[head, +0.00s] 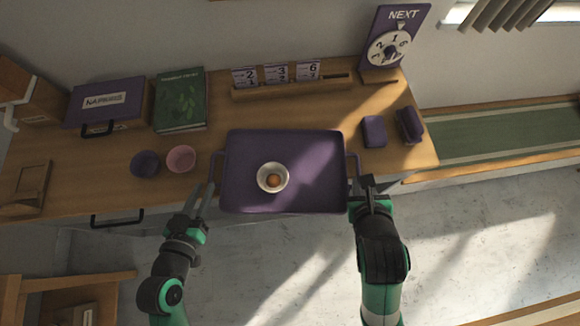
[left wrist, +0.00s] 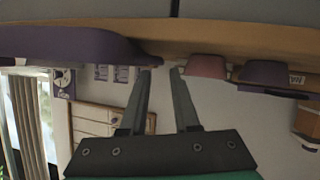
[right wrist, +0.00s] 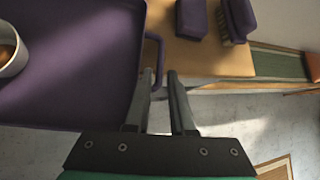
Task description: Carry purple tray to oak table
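My right gripper (head: 364,182) is at the right handle; in the right wrist view the handle (right wrist: 159,48) runs down between parted fingers (right wrist: 160,72). I cannot tell which wooden surface is the oak table.
A purple bowl (head: 145,164) and a pink bowl (head: 181,159) stand left of the tray. A napkin box (head: 105,103), a green book (head: 180,100) and number cards (head: 277,74) are behind. A purple block (head: 374,131) and brush (head: 410,125) lie right. Wooden furniture (head: 75,283) stands lower left.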

